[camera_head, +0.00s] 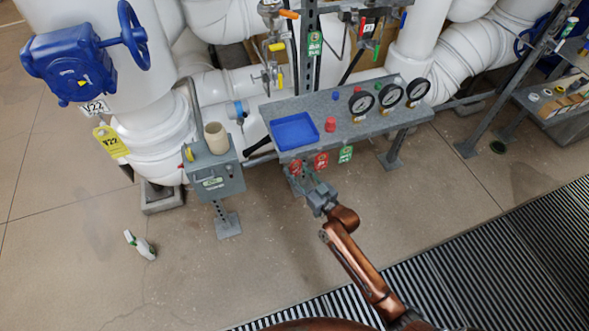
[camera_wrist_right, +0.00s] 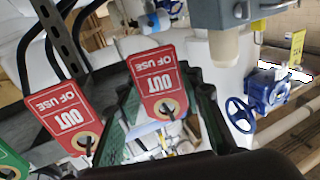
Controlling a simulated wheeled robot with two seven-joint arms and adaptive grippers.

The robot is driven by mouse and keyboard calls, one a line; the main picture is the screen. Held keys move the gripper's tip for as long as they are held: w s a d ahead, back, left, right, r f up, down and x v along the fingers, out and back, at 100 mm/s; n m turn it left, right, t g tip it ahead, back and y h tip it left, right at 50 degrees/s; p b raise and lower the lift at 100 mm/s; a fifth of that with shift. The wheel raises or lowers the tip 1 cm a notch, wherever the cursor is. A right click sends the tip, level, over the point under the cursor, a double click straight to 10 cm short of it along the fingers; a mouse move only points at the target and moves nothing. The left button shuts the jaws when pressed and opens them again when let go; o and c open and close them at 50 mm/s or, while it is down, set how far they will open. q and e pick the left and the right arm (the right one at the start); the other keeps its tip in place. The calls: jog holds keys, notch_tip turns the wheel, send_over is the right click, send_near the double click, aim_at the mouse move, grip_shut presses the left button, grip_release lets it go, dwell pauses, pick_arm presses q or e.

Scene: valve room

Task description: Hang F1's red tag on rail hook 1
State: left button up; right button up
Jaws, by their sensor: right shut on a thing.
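Two red "OUT OF USE" tags and a green tag (camera_head: 345,153) hang in a row at the front edge of the grey bench. My right gripper (camera_head: 303,182) is below that edge at the leftmost red tag (camera_head: 296,167). In the right wrist view, a red tag (camera_wrist_right: 158,80) sits between the fingers, and my right gripper is shut on it. The other red tag (camera_head: 321,160) hangs beside it and also shows in the wrist view (camera_wrist_right: 60,115). I cannot tell whether the held tag still touches a hook. Hook numbers are not readable. My left gripper is out of view.
The grey bench (camera_head: 345,118) holds a blue tray (camera_head: 294,131), a red knob (camera_head: 330,124) and several gauges. A grey box on a stand (camera_head: 215,178) is left of it. White pipes fill the back. A spray bottle (camera_head: 140,245) lies on open floor at left.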

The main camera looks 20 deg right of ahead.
jog(key=o, duration=0.8)
jog(key=shift+o, duration=0.2)
jog(key=shift+s, duration=0.1)
jog(key=v, duration=1.1)
jog(key=shift+s+d, duration=0.2)
jog(key=shift+s, duration=0.2)
